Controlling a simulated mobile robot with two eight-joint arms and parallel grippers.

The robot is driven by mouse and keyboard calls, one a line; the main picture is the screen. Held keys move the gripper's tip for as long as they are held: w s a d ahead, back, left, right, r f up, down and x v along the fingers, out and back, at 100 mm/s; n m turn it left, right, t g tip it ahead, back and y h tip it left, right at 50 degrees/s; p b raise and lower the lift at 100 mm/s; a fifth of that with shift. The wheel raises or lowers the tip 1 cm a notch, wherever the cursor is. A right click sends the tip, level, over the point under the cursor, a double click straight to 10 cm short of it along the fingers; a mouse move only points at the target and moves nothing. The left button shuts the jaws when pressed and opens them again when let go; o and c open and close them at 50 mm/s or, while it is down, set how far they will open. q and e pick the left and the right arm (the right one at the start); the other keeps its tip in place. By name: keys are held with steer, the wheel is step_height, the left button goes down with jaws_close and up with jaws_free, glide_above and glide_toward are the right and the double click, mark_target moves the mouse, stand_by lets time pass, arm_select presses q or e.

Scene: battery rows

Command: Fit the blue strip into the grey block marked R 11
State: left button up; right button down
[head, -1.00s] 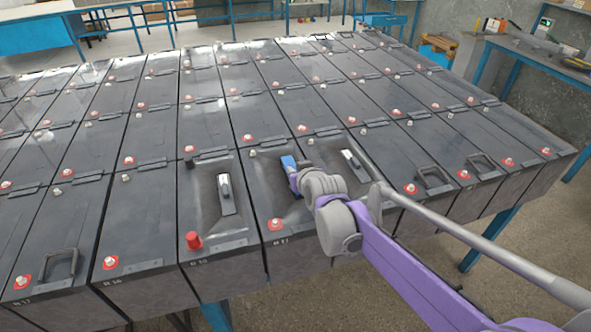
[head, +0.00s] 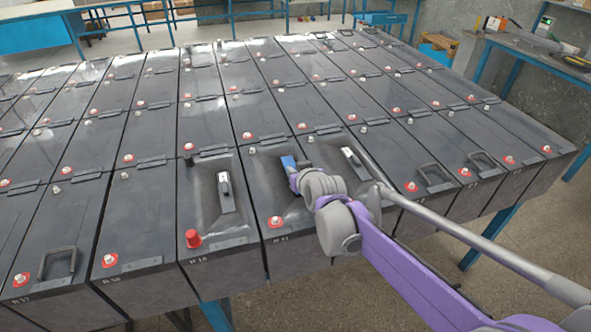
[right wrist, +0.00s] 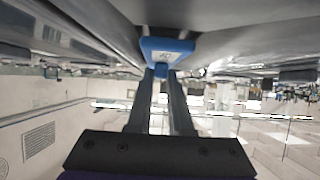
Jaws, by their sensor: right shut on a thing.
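The blue strip (head: 287,161) is at the recess in the top of the grey block (head: 284,203) whose small front label is hard to read, possibly R 11. In the right wrist view the blue strip (right wrist: 167,46) is between my fingertips, close under a dark surface. My right gripper (head: 293,173) is shut on it, with its wrist and purple arm coming in from the right. The wrist hides part of the recess, and I cannot tell how far the strip is seated. My left gripper is not in view.
Rows of similar grey blocks stand close together on a blue-legged stand. The left neighbour has a red cap (head: 193,238) and a light-coloured lever (head: 225,188). The right neighbour has another lever (head: 350,160). A cluttered workbench (head: 535,48) stands at the back right.

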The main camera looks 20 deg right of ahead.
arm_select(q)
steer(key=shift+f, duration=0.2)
arm_select(e)
steer(key=shift+f, duration=0.4)
stand_by(0.4)
steer(key=c, duration=0.7)
jaws_free()
steer(key=shift+c, duration=0.2)
steer(key=o, duration=0.5)
steer(key=shift+r, duration=0.1)
steer(key=shift+r+p, duration=2.15)
steer(key=shift+r, duration=1.35)
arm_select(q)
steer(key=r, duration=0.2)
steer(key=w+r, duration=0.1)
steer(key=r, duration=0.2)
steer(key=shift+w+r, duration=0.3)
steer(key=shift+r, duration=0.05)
